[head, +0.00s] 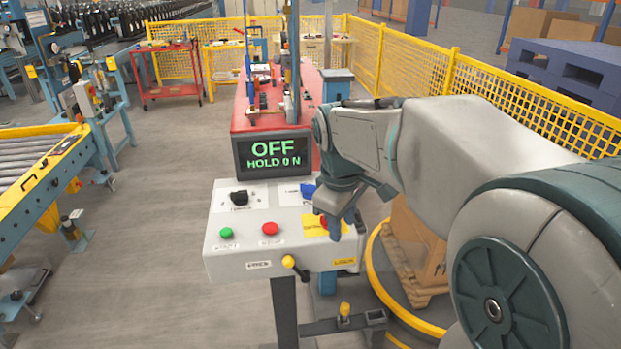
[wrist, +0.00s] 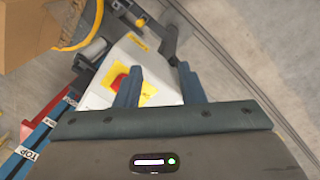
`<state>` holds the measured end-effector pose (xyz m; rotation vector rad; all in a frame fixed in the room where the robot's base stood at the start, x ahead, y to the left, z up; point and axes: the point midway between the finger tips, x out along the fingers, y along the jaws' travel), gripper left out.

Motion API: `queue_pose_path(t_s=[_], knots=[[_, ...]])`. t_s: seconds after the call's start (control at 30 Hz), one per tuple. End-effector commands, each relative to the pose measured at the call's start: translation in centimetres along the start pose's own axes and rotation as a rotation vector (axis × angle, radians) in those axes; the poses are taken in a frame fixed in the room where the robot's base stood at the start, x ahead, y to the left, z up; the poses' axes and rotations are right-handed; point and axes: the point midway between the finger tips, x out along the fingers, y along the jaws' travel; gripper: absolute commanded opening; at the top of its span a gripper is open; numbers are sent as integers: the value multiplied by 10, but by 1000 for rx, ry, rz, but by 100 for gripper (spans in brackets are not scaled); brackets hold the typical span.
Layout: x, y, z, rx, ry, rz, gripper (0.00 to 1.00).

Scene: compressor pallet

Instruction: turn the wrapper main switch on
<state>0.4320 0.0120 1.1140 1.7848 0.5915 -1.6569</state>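The grey control box (head: 245,252) stands on a post in the head view. Its display (head: 272,152) reads OFF, HOLD 0 N. A black rotary switch (head: 239,198) sits at its upper left, with a label too small to read surely. My gripper (head: 347,213) hangs over the box's right end, by a red button on a yellow plate (head: 311,226). In the wrist view my gripper (wrist: 160,84) is open with nothing between its fingers; the left finger partly covers the red button (wrist: 120,80).
A green button (head: 226,232) and a red button (head: 270,228) are on the box's front left. A yellow-knobbed lever (head: 289,262) sticks out at the front. A roller conveyor (head: 35,165) stands left; a cardboard box (head: 415,235) stands right behind my arm.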

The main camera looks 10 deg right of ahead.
Motion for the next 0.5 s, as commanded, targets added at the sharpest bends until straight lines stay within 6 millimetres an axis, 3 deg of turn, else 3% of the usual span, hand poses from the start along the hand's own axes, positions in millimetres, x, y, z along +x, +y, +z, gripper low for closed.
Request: queue_pose_path(t_s=[0.03, 0.2, 0.5], knots=[[-10, 17, -16, -98, -10, -16, 35], [-25, 59, -56, -430, -14, -73, 35], [-33, 106, -87, -755, 33, -135, 35]])
